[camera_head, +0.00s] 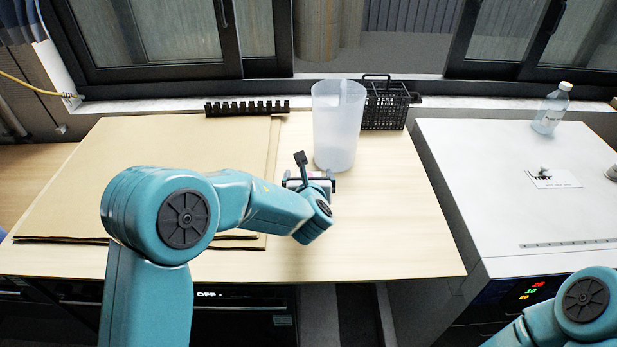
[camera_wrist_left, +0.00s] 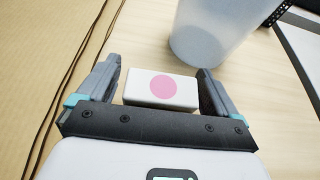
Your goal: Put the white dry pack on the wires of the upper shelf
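The white dry pack (camera_wrist_left: 161,89), a small block with a pink round mark, lies between the two fingers of my left gripper (camera_wrist_left: 158,82) in the left wrist view. A narrow gap shows beside its left end; its right end is close to the other finger. In the head view, my left gripper (camera_head: 310,181) is low over the wooden table, and its arm hides most of the pack. My right gripper is out of view; only part of that arm shows at the lower right. The upper shelf's wires are not visible.
A tall translucent beaker (camera_head: 338,125) stands just behind my left gripper. A black wire basket (camera_head: 385,108) and a black toothed strip (camera_head: 246,108) are at the back. Brown cardboard sheets (camera_head: 140,165) cover the table's left. A clear bottle (camera_head: 551,108) stands on the white surface (camera_head: 480,190) at right.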

